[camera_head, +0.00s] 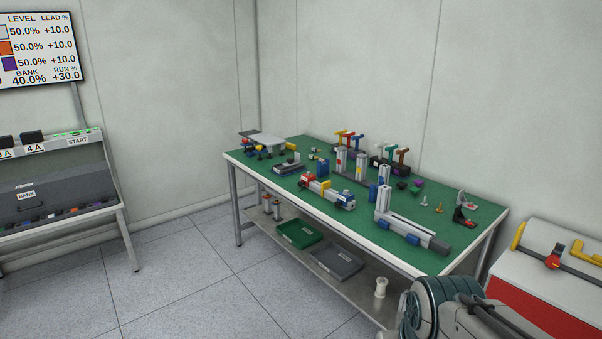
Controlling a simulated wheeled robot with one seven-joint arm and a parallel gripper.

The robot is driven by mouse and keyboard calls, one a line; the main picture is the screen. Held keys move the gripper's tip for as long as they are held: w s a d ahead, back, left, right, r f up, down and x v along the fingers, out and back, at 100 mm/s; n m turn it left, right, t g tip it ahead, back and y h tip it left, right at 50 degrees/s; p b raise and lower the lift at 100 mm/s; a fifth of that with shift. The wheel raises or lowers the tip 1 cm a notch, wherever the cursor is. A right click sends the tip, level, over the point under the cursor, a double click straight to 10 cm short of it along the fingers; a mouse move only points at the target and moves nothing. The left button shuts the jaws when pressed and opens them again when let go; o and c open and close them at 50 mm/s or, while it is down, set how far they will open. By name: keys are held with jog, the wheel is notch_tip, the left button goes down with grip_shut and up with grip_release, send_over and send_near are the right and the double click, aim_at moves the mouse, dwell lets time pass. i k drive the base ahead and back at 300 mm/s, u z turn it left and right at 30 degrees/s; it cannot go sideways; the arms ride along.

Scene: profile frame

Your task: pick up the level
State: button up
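I cannot surely pick out the level at this size. The green-topped workbench (262,176) holds several small tools and parts. Near its front edge lies a low, long piece with red, yellow and blue parts (328,190); I cannot tell what it is. A grey aluminium profile frame (405,222) with blue fittings and a dark end lies at the right, with upright profiles behind it. Part of my arm shows at the bottom right, in front of the bench's right end. My gripper's fingertips are not in view.
A green tray (300,234) and a grey tray (336,264) sit on the lower shelf, beside a white spool (380,287). A red and white cabinet (545,284) stands close at the right. A grey station (60,185) stands left. Open floor lies between.

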aim_at(288, 145)
jog(key=u, duration=0.2)
jog(key=i, duration=2.7)
jog(key=u, duration=1.15)
jog(key=i, duration=5.1)
jog(key=z, duration=0.95)
